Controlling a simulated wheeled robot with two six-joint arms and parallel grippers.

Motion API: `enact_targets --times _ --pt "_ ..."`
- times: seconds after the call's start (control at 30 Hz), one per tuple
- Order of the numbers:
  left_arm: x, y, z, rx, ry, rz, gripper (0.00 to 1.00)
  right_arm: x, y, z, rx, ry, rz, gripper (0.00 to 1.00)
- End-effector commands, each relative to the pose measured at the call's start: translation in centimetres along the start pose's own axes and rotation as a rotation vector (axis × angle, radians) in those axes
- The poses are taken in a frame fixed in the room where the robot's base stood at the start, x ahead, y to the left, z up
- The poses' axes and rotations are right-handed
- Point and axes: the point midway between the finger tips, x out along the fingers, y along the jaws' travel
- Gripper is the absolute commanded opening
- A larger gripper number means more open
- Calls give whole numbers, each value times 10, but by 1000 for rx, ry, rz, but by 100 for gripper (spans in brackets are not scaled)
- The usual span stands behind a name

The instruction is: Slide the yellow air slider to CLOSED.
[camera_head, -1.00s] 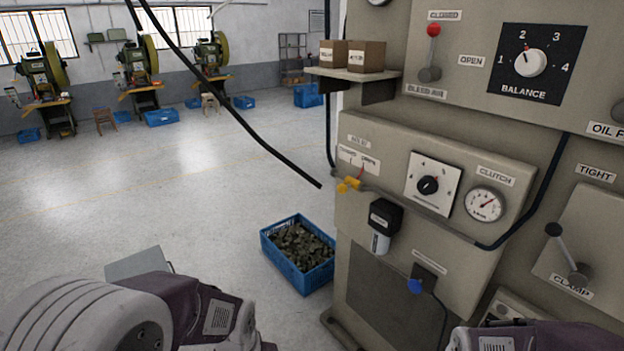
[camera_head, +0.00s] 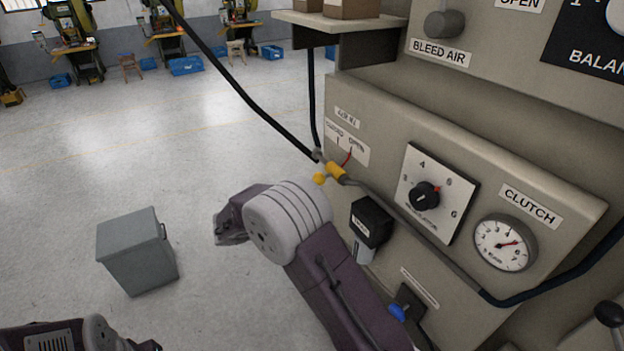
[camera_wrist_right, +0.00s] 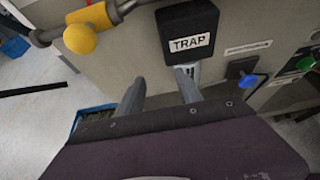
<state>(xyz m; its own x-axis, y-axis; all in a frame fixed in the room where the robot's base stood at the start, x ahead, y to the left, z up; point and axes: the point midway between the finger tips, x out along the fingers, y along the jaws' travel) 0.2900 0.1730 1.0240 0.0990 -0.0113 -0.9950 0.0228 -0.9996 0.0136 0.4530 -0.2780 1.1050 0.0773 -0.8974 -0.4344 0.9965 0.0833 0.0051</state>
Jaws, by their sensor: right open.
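The yellow air slider (camera_head: 335,171) is a yellow sleeve with a ball knob (camera_head: 319,179) on a pipe at the panel's left edge. Its label plate (camera_head: 346,142) has CLOSED at left and OPEN at right; the sleeve sits below the red mark under OPEN. In the right wrist view, the sleeve (camera_wrist_right: 97,15) and knob (camera_wrist_right: 80,39) are at upper left. My right gripper (camera_wrist_right: 158,88) is open and empty, its fingers below and right of the knob, apart from it. In the head view it (camera_head: 230,228) is partly hidden by my wrist. My left gripper is out of view.
A black TRAP box (camera_head: 370,220) is below the pipe, close to my right arm; it also shows ahead of the fingers in the wrist view (camera_wrist_right: 190,30). A dark hose (camera_head: 250,105) hangs toward the pipe end. A grey bin (camera_head: 138,250) stands on the floor; open floor lies left.

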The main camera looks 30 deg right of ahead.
Motion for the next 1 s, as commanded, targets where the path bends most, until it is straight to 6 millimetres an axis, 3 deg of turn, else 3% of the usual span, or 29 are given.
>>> enact_targets --times 0.03,0.1,0.2,0.33,0.47,0.8,1.0 --pt "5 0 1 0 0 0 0 -12 27 8 -83 -139 59 42" --pt "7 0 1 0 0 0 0 -32 54 25 -156 -302 110 42" --pt "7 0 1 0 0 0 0 -52 71 38 -197 -431 140 42" --pt "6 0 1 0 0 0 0 -57 75 44 -204 -461 145 42" --pt "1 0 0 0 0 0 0 -43 76 52 -202 -459 140 42" --pt "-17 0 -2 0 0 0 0 15 88 79 -202 -456 141 42" --pt "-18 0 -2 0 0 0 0 25 90 81 -201 -455 143 42"
